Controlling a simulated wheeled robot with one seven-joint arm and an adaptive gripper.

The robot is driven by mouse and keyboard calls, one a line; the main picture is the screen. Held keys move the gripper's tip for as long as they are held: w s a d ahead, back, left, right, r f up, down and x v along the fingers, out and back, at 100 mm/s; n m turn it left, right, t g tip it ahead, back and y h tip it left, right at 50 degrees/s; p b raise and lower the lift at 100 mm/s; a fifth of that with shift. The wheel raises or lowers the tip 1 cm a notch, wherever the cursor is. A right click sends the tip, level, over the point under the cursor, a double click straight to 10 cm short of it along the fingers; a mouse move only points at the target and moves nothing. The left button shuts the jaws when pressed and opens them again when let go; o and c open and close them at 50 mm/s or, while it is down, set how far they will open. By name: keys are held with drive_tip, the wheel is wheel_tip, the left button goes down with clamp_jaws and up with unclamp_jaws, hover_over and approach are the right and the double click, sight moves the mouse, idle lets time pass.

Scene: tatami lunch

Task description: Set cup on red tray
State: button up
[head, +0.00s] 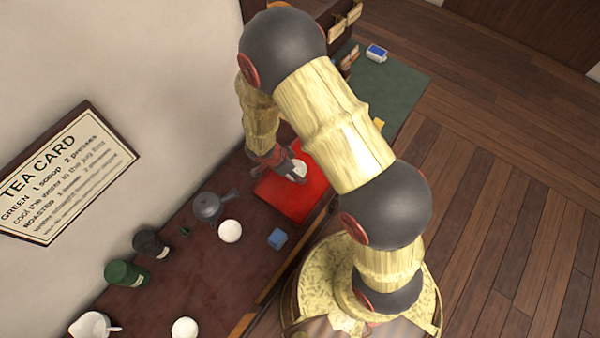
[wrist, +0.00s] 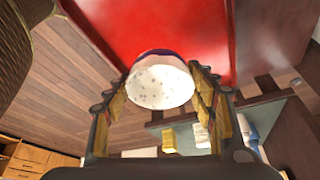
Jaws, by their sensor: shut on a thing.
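A white cup (head: 299,169) is between the fingers of my gripper (head: 286,164), over the red tray (head: 312,200). In the wrist view the cup (wrist: 160,84) shows a white speckled face with a dark blue band on its far side. My gripper (wrist: 162,78) is shut on it, one finger on each side. The red tray (wrist: 120,30) spreads beyond the cup in the wrist view. I cannot tell whether the cup touches the tray or hangs just above it. My arm hides part of the tray in the head view.
A green surface (head: 395,85) lies beyond the tray. A wall borders the table.

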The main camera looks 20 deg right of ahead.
sight(298, 166)
drive_tip(key=w+d+f, duration=0.1)
drive_tip(key=d+f+b, duration=0.1)
drive_tip(key=f, duration=0.1)
drive_tip(key=w+d+f, duration=0.1)
drive_tip(key=f, duration=0.1)
drive_tip(key=shift+w+f+b, duration=0.15)
drive_tip(key=shift+w+b, duration=0.15)
drive_tip(key=shift+b, duration=0.05)
drive_tip(key=shift+w+f+b, duration=0.1)
drive_tip(key=shift+f+b, duration=0.6)
drive_tip(key=shift+f, duration=0.85)
drive_tip(key=shift+f, duration=0.2)
drive_tip(key=o, duration=1.3)
drive_tip(key=shift+o, duration=0.5)
drive_tip(key=shift+r, duration=0.1)
